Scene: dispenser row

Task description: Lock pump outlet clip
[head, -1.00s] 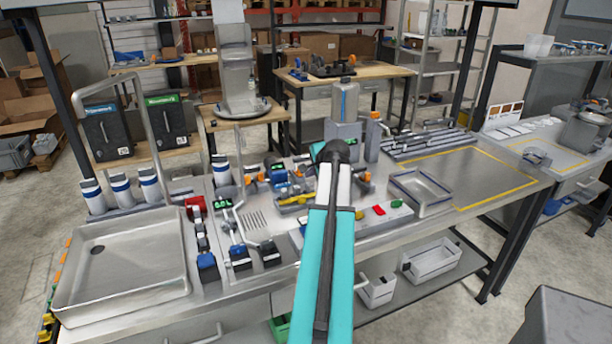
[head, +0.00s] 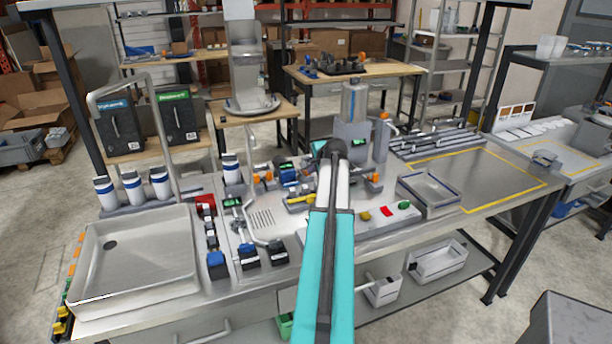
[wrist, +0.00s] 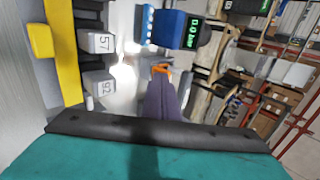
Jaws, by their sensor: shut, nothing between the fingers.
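In the wrist view, which is turned on its side, my gripper (wrist: 162,88) shows as narrow purple-grey fingers, shut and empty. Their tips are at a small orange clip (wrist: 161,69); I cannot tell whether they touch it. Close to the clip is a blue pump body (wrist: 170,28) with a black, green-lit display (wrist: 193,33). In the head view the blue pump (head: 288,173) stands on the bench left of my teal arm, with orange parts (head: 262,177) left of it. My arm hides the gripper tips there. Whether the clip is locked is not clear.
A yellow bar (wrist: 62,50) and grey blocks marked 57 (wrist: 98,43) and 92 (wrist: 98,84) are close by in the wrist view. A tall grey dispenser (head: 354,105) stands behind my arm. A sink (head: 135,262) is left; the yellow-outlined bench area (head: 480,178) is clear.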

